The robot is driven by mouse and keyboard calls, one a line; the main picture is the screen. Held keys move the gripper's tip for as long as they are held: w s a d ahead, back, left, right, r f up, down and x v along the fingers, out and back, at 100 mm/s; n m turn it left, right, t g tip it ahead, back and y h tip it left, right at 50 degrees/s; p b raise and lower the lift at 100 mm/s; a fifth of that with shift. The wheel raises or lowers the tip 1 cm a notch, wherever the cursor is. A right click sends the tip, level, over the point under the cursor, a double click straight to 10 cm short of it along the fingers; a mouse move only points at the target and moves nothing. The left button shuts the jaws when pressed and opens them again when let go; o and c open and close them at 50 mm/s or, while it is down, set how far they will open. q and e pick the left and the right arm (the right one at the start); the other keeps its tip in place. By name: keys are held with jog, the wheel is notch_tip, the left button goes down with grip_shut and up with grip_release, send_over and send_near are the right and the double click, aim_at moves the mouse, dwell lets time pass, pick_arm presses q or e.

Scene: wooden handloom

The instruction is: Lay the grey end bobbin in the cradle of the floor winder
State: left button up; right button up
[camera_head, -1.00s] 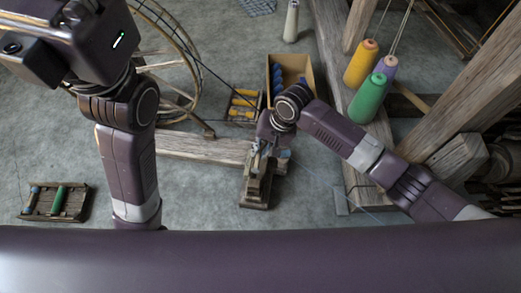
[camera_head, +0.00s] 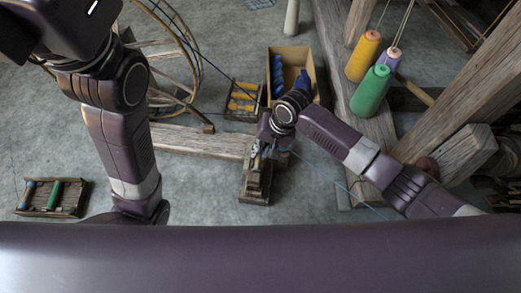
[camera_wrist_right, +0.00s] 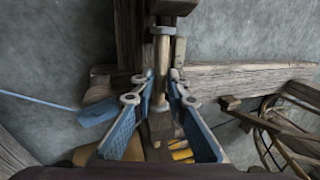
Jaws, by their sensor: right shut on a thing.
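The floor winder (camera_head: 256,186) is a small wooden stand on the floor, in the middle of the head view. My right gripper (camera_head: 263,152) is over its far end, pointing down. In the right wrist view my right gripper (camera_wrist_right: 162,80) has its blue-padded fingers on both sides of a slim grey-brown bobbin (camera_wrist_right: 160,62) with collars at its ends, and is shut on it. The bobbin lies lengthwise over the winder's wood; whether it rests in the cradle I cannot tell. My left gripper is out of view; only my left arm shows.
A wooden beam (camera_head: 188,140) runs left from the winder. A spoked wheel (camera_head: 172,60) stands behind it. A box (camera_head: 312,65) with blue bobbins and a tray of yellow bobbins (camera_head: 242,98) lie beyond. Yarn cones (camera_head: 371,90) stand right. A small rack (camera_head: 40,210) is at left.

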jog(key=o, duration=0.9)
jog(key=shift+c, duration=0.2)
jog(key=v, duration=1.2)
